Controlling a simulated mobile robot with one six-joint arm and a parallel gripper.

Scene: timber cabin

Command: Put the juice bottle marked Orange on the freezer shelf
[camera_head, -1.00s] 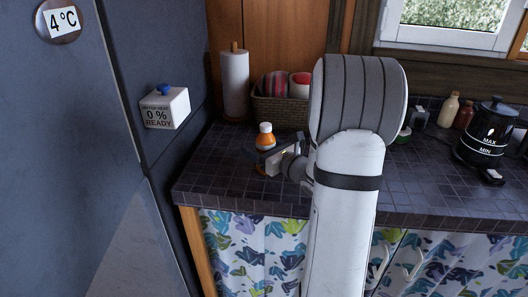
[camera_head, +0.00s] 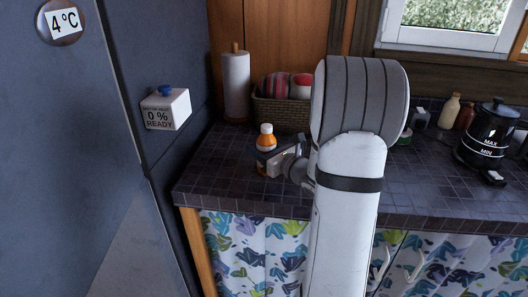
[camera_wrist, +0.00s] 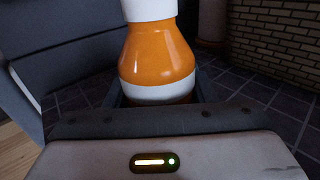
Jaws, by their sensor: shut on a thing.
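An orange juice bottle with a white cap (camera_head: 266,141) stands upright at the left end of the tiled counter. It fills the middle of the wrist view (camera_wrist: 157,62), with an orange shoulder and a white band; no lettering is readable. My gripper (camera_head: 268,160) is shut on the bottle, with a finger on each side of its lower body. The bottle's bottom is hidden behind my gripper. The large dark fridge-freezer (camera_head: 60,140) stands at the left with its front closed and a "4 °C" badge (camera_head: 62,20). No freezer shelf is visible.
A paper towel roll (camera_head: 236,85) and a wicker basket (camera_head: 278,114) stand behind the bottle. A black kettle (camera_head: 484,135) and small bottles (camera_head: 449,110) stand at the right.

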